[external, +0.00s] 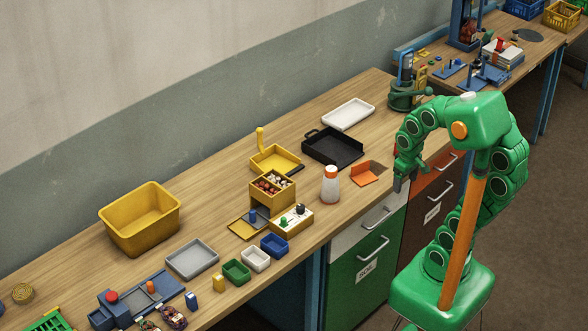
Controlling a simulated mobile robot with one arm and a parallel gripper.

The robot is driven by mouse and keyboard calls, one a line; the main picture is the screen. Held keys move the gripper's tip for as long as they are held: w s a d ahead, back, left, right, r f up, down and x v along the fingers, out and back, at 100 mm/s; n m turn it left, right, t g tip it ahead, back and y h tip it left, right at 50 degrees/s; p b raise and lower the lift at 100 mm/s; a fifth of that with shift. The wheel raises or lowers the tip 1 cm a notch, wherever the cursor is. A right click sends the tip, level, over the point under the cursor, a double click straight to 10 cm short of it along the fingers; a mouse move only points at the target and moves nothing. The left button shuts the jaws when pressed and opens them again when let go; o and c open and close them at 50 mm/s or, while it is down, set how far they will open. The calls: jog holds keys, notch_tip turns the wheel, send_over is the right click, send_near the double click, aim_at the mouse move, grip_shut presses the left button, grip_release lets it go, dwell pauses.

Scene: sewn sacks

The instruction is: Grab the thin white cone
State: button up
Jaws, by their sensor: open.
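A white, cone-like object (331,188) with an orange top stands upright near the front edge of the wooden bench. It is the only white cone shape I can make out; I cannot tell if it is a thread cone or a bottle. My gripper (399,185) hangs pointing down at the bench's front edge, to the right of the white cone and apart from it. Its jaws are open and appear empty, though the fingers are small and dark in this view.
An orange angled piece (367,174) lies between the cone and my gripper. A black tray (333,147) and a white tray (348,114) lie behind. Bare wood shows around the cone.

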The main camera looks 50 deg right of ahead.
jog(key=w+d+r+n+t+h, duration=0.15)
jog(key=w+d+t, duration=0.25)
jog(key=w+d, duration=0.55)
jog(key=w+d+r+n+t+h, duration=0.15)
jog(key=w+d+t, duration=0.3)
jog(key=w, duration=1.05)
jog(key=n+y, duration=0.7)
jog(key=y, duration=0.5)
send_near(325, 173)
jog(key=w+f, duration=0.1)
jog(key=w, duration=0.1)
jog(key=shift+w+a+f+g, duration=0.25)
jog(key=shift+w+a+f, duration=0.2)
jog(key=shift+a+f, duration=0.4)
jog(key=shift+w+a+f+y, duration=0.15)
jog(key=shift+w+a+f, duration=0.1)
jog(key=shift+w+a, duration=0.35)
jog(key=shift+w+a+f+y, duration=0.15)
jog(key=shift+w+a+f, duration=0.05)
jog(key=shift+w+a, duration=0.45)
jog(key=shift+x, duration=0.85)
jog(key=shift+f, duration=0.1)
